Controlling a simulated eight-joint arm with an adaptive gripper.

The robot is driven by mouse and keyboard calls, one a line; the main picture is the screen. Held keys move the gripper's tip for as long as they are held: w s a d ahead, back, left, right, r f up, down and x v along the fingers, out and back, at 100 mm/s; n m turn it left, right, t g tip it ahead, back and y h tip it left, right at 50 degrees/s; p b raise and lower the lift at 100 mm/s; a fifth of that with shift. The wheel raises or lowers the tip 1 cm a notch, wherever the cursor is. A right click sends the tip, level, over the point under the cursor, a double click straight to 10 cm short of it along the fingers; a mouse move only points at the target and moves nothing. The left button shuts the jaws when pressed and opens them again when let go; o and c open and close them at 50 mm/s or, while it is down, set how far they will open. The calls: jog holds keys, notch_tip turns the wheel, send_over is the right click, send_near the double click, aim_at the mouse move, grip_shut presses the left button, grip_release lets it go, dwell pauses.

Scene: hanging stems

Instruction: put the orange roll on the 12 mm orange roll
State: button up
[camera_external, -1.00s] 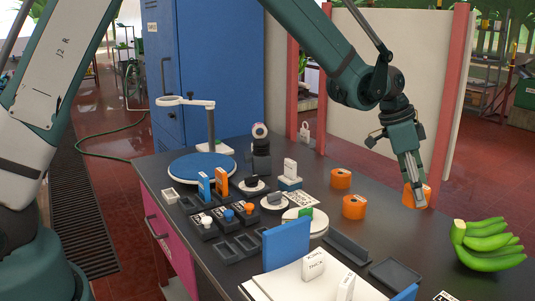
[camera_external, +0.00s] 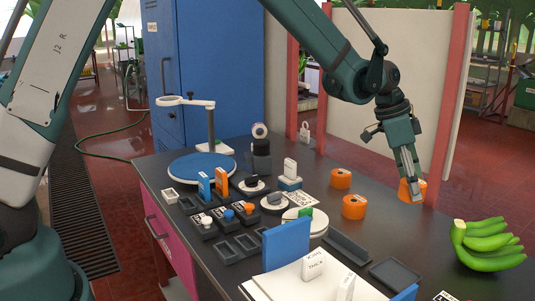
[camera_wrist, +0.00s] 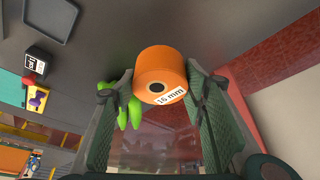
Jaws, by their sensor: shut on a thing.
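My gripper (camera_external: 410,176) is shut on an orange roll (camera_external: 404,191) near the table's far right edge. In the wrist view this orange roll (camera_wrist: 160,70) sits between the two fingers, with a dark centre hole and a white label that seems to read 16 mm. Whether it touches the table is unclear. Two more orange rolls stand on the table to the left of my gripper: a farther orange roll (camera_external: 341,178) and a nearer orange roll (camera_external: 354,207). Their labels are too small to read, so I cannot tell which is 12 mm.
Green bananas (camera_external: 487,242) lie on the right of the dark table (camera_external: 400,238). Dark trays (camera_external: 394,274), a blue block (camera_external: 286,244) and several small items stand left and in front. A red post (camera_external: 447,110) and pale panel (camera_external: 395,85) rise behind.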

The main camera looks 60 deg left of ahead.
jog(key=s+a+r+p, duration=0.1)
jog(key=s+a+r, duration=0.1)
jog(key=a, duration=0.5)
jog(key=s+a+r+p, duration=0.2)
jog(key=s+a, duration=0.1)
jog(key=a, duration=0.4)
jog(key=shift+s+a+r+n, duration=0.25)
jog(key=shift+s+a+n, duration=0.05)
jog(key=shift+s+a, duration=0.1)
jog(key=shift+f, duration=0.1)
send_over(361, 201)
jog(key=s+a, duration=0.1)
jog(key=shift+a+f, duration=0.2)
jog(key=shift+f, duration=2.85)
jog(key=shift+f, duration=1.9)
jog(key=shift+f, duration=0.1)
jog(key=o, duration=0.9)
